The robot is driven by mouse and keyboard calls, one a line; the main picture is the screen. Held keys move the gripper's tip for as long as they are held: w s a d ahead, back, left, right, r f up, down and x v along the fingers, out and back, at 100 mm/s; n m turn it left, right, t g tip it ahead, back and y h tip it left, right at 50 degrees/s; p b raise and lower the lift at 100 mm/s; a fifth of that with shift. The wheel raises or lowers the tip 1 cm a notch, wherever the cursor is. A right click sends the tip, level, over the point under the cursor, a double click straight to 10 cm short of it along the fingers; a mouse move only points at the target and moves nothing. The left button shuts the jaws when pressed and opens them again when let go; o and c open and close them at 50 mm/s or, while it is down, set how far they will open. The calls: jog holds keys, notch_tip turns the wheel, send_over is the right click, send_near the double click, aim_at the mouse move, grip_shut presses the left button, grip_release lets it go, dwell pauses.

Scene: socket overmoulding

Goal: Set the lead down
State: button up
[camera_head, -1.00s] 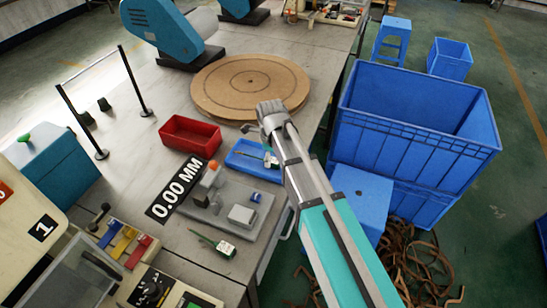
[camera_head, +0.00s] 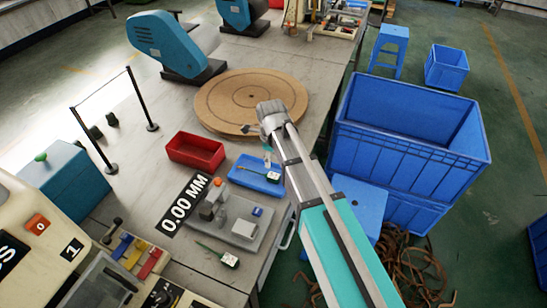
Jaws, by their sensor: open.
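One lead (camera_head: 273,178), with a pale block-shaped end and a thin dark cord, lies in the small blue tray (camera_head: 240,181). Another lead (camera_head: 229,260), with a pale end and a green cord, lies on the bench near its front edge. My gripper (camera_head: 249,130) is open at the end of my arm, over the near edge of the round brown board. It looks empty and is apart from both leads. My wrist and arm pass just right of the blue tray and hide part of the bench edge.
A red tray (camera_head: 196,152) stands left of the blue tray. A grey fixture plate (camera_head: 232,226) with blocks sits in front. The round board (camera_head: 250,95) lies behind. Large blue crates (camera_head: 400,150) and a stool (camera_head: 358,205) stand right of the bench (camera_head: 150,165).

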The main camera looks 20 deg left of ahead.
jog(key=shift+r+p, duration=0.9)
jog(key=shift+r, duration=0.25)
jog(key=shift+d, duration=0.1)
jog(key=s+d+n, duration=0.2)
jog(key=d+n, duration=0.7)
jog(key=d, duration=1)
jog(key=s+d+n, duration=0.3)
jog(key=d+n, duration=0.6)
jog(key=d, duration=0.9)
jog(key=shift+s+d+n, duration=0.35)
jog(key=shift+n, duration=0.05)
